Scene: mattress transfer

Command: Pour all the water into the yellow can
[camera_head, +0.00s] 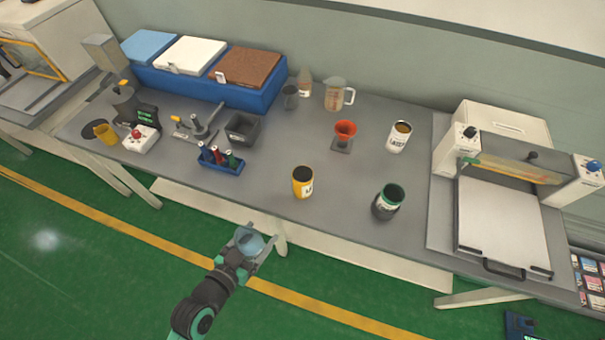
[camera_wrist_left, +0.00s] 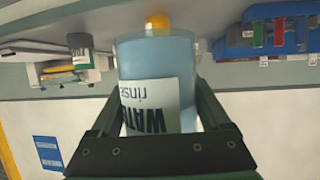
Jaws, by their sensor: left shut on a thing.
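My left gripper (camera_head: 257,252) is shut on a clear bluish water container (camera_head: 249,240), held in front of the table's front edge and apart from the table. In the left wrist view the container (camera_wrist_left: 155,62) sits between the fingers, with a white label reading "WATER rinse" upside down. The yellow can (camera_head: 302,188) stands upright near the front middle of the table, up and to the right of the held container. It also shows in the wrist view (camera_wrist_left: 157,21), partly hidden behind the container. My right gripper is in neither view.
A green-rimmed dark can (camera_head: 386,204) and a white can (camera_head: 398,138) stand right of the yellow can. A red funnel (camera_head: 345,130) stands behind it. A blue rack of bottles (camera_head: 221,164) is to its left. A press-like machine (camera_head: 505,190) fills the right end.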

